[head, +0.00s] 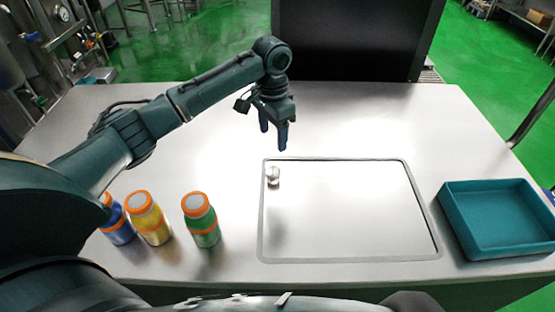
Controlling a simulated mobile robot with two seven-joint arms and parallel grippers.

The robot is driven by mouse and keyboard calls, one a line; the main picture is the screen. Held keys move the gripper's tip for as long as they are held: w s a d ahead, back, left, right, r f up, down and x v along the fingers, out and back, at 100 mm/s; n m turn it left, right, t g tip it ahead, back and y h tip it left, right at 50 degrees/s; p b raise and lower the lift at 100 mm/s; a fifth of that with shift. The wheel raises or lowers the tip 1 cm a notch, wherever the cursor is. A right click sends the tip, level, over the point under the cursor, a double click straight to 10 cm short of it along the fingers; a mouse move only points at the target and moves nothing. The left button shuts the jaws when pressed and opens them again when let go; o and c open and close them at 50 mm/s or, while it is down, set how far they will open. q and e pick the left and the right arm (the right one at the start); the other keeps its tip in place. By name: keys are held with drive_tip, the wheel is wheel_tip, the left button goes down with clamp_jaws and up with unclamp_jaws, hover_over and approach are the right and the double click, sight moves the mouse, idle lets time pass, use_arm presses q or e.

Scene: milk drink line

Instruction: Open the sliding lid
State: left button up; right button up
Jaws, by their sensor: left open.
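The sliding lid (345,215) is a flat, shiny metal panel set in a dark-edged frame in the tabletop. It covers the whole framed area that I can see. A small round metal knob (273,176) stands near its far left corner. My left gripper (273,140) points down above the table, a little beyond the lid's far left corner and the knob. Its dark blue fingers are apart, with nothing between them, and it does not touch the knob. My right gripper is not in view.
Three bottles with orange caps stand left of the lid: blue (117,225), yellow (148,218) and green (201,220). An empty teal tray (498,246) sits at the right. A tall black panel (355,40) stands at the back of the metal table (410,115). The table beyond the lid is clear.

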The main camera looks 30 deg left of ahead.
sight(273, 171)
use_arm(q)
wheel_tip(273, 171, down, 12)
drive_tip(key=shift+s+b, duration=0.1)
drive_tip(key=shift+b, duration=0.55)
drive_tip(key=shift+c, duration=0.5)
clamp_jaws()
